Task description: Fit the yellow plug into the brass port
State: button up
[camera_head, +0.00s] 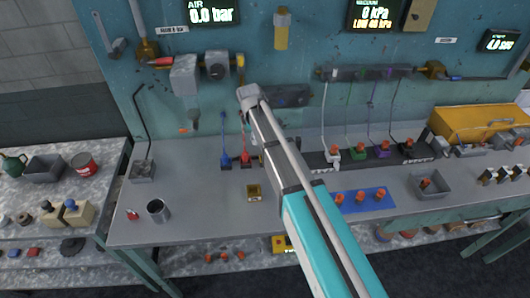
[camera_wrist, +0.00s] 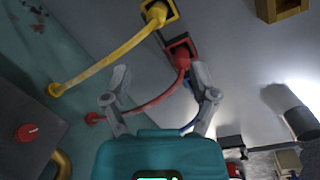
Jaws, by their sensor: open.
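My gripper (camera_wrist: 160,72) is open in the wrist view, with its two fingers apart and nothing clasped. The yellow plug (camera_wrist: 156,14) sits in a yellow-rimmed holder at the top, beyond the fingertips. Its yellow hose (camera_wrist: 105,65) curves down left to the wall. A red plug (camera_wrist: 181,60) stands in a dark, red-rimmed holder nearer the fingers, and its hose runs across the space between them. In the head view my arm hides the gripper and the yellow plug. A brass elbow (camera_wrist: 60,165) shows at the lower left of the wrist view; I cannot tell which fitting is the brass port.
In the head view, blue (camera_head: 225,155) and red (camera_head: 245,155) hoses stand left of my arm. A yellow box (camera_head: 254,192) and a metal cup (camera_head: 157,209) are on the bench (camera_head: 200,220). A blue mat (camera_head: 347,208) bearing orange parts lies right of my arm.

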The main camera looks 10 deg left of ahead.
jog(key=d+r+n, duration=0.1)
jog(key=w+d+r+n+g+y+p, duration=0.1)
jog(key=n, duration=0.1)
jog(key=shift+w+d+p, duration=0.15)
jog(key=shift+w+p, duration=0.1)
jog(key=shift+p, duration=0.05)
jog(key=shift+f, duration=0.15)
notch_tip(320, 180, down, 8)
jog(key=b, duration=0.8)
jog(key=shift+f+b, duration=0.15)
jog(key=shift+b, duration=0.15)
dwell(0.4)
jog(key=shift+s+f+b, duration=0.2)
jog(key=shift+f+b, duration=2.4)
jog(key=shift+b, duration=0.05)
grip_shut()
